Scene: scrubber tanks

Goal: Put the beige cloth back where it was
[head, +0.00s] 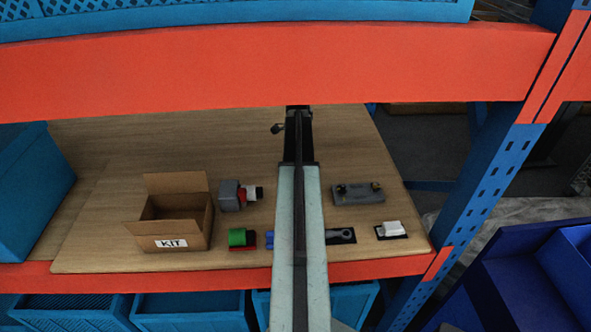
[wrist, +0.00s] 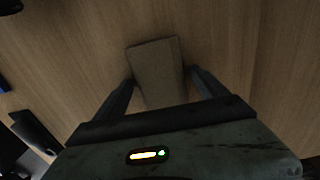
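The beige cloth (wrist: 156,72) is a folded, block-like piece in the wrist view, set between the two dark fingers of my gripper (wrist: 160,76). In the head view my arm and the orange beam hide the cloth and most of the gripper.
An orange beam (head: 200,70) crosses in front.

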